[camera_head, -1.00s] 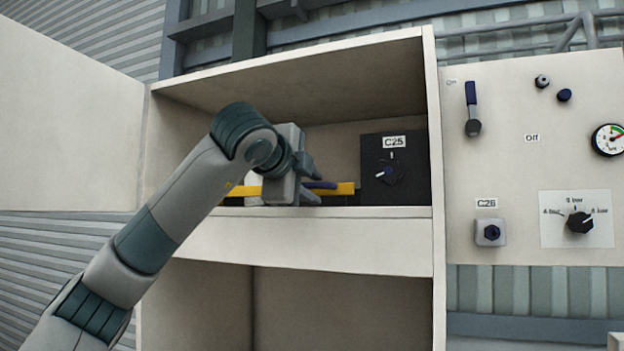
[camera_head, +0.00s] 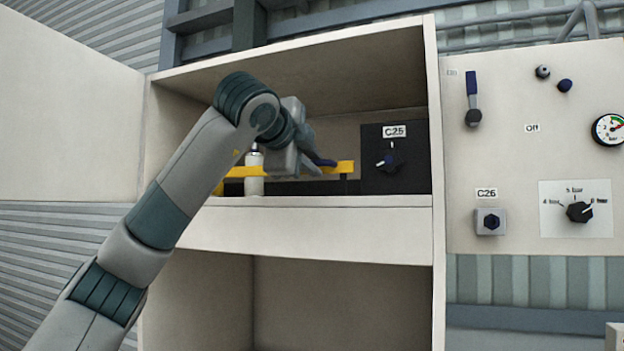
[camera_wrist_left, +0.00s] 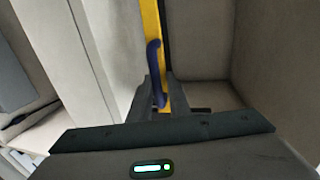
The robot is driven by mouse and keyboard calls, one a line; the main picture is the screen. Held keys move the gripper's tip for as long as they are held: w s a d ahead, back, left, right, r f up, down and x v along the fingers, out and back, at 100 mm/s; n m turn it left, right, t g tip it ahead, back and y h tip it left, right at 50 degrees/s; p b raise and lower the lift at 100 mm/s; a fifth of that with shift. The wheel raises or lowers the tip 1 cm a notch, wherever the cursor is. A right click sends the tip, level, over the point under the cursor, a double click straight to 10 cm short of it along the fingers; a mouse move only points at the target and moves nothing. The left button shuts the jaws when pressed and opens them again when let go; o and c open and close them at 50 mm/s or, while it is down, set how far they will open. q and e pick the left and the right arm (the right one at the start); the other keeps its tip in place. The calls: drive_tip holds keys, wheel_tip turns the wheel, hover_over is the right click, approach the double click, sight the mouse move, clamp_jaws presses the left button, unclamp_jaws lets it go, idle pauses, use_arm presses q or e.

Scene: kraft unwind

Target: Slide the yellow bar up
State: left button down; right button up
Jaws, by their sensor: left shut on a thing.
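The yellow bar (camera_head: 346,167) lies level across the lower part of the open cabinet compartment, raised a little above its floor. A blue handle (camera_head: 324,162) sits on its front; it also shows in the wrist view (camera_wrist_left: 153,55) against the yellow bar (camera_wrist_left: 149,18). My left gripper (camera_head: 312,163) is shut on the blue handle, with its fingers on either side of it in the wrist view (camera_wrist_left: 160,95). The gripper and wrist hide the bar's middle. My right gripper is not in view.
A black box with a knob (camera_head: 380,180), labelled C25, stands right of the bar. A white cylinder (camera_head: 254,180) stands near the bar's left part. The cabinet's right wall (camera_head: 436,120) and shelf edge (camera_head: 330,202) border the compartment. Room above the bar is free.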

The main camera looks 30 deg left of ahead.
use_arm(q)
wheel_tip(320, 180, up, 8)
drive_tip(key=shift+r+p, duration=0.2)
drive_tip(key=shift+p, duration=0.8)
drive_tip(key=c, duration=1.8)
unclamp_jaws()
drive_tip(key=shift+c, duration=0.2)
drive_tip(key=shift+s, duration=0.1)
